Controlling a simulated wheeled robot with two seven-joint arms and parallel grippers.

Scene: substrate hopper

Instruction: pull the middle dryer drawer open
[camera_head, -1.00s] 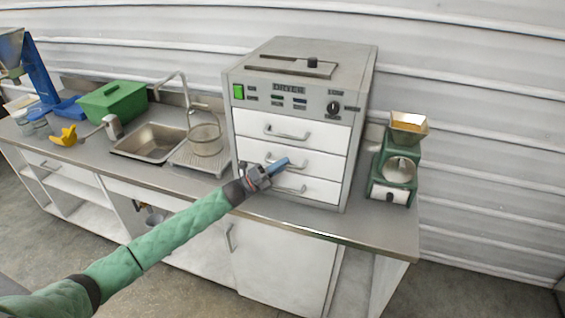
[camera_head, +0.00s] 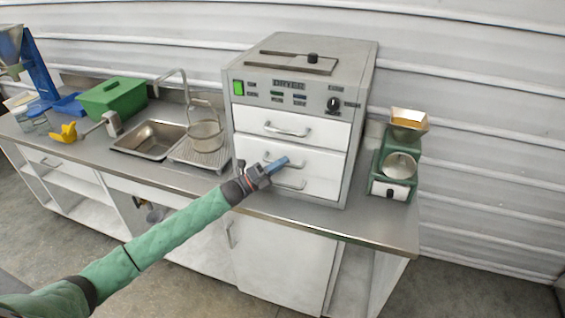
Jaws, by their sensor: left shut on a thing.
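The dryer (camera_head: 345,130) is a grey cabinet on the counter with three white drawers, one above another, each with a bar handle. The middle drawer (camera_head: 325,162) has its handle at my left gripper (camera_head: 277,165), which is shut on that handle; its blue fingers hide part of it. I cannot tell clearly whether the middle drawer stands out from the dryer front. The top drawer (camera_head: 325,128) looks closed. The bottom drawer (camera_head: 322,187) is below, its left part partly behind my gripper. My right gripper is not in view.
A green grinder-like machine (camera_head: 384,170) stands right of the dryer. To the left are a wire basket (camera_head: 206,137), a sink (camera_head: 150,140), a green box (camera_head: 110,97) and a yellow item (camera_head: 68,133). The counter's front edge (camera_head: 330,236) runs below the drawers.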

